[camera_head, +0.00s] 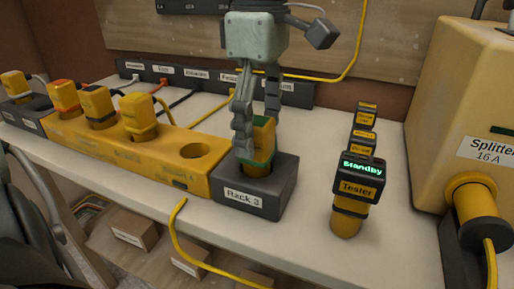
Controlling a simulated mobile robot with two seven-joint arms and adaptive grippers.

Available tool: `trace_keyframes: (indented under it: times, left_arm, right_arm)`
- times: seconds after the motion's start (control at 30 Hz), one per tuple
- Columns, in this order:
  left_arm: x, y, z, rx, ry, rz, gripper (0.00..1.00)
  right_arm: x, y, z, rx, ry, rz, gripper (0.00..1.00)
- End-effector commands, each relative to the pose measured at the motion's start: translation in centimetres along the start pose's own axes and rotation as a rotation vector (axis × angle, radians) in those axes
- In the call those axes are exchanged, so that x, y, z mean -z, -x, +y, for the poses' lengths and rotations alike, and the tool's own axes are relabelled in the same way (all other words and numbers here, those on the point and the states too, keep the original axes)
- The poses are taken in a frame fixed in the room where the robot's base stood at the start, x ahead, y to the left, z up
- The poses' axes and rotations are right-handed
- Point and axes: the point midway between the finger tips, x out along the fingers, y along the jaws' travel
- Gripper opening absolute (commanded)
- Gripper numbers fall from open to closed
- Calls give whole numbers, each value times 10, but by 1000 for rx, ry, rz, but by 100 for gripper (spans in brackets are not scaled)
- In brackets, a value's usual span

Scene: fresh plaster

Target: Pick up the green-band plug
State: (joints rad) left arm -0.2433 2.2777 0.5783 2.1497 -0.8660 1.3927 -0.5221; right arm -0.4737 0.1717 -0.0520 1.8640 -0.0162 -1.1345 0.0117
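The green-band plug (263,135) is yellow with a green band low on its body. It stands upright in the dark grey block labelled Rack 3 (278,192). My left gripper (258,135) points down over it from above. One finger lies along the plug's left front side, and the other passes behind it, with its tip hidden. I cannot tell whether the fingers press on the plug or stand apart from it. My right gripper is not in view.
A yellow strip (170,160) with several plugs and an empty round socket (196,151) runs left of the rack. A tester reading Standby (358,180) stands to the right. A yellow splitter box (460,110) is at far right. A yellow cable (181,235) hangs over the front edge.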

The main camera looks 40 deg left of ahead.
Motion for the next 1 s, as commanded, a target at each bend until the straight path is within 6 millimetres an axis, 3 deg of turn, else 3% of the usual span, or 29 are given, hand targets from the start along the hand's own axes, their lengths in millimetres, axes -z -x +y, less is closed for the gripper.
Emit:
trace_keyframes:
  times: [0.03,0.37,0.67,1.0]
  left_arm:
    - [0,0,0,0,0,0,64]
    - [0,0,0,0,0,0,23]
    - [0,6,1,-3,0,0,22]
    - [-1,69,1,-5,0,1,22]
  right_arm:
    - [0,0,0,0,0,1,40]
    - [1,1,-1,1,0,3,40]
    - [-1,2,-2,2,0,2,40]
    - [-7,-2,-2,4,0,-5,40]
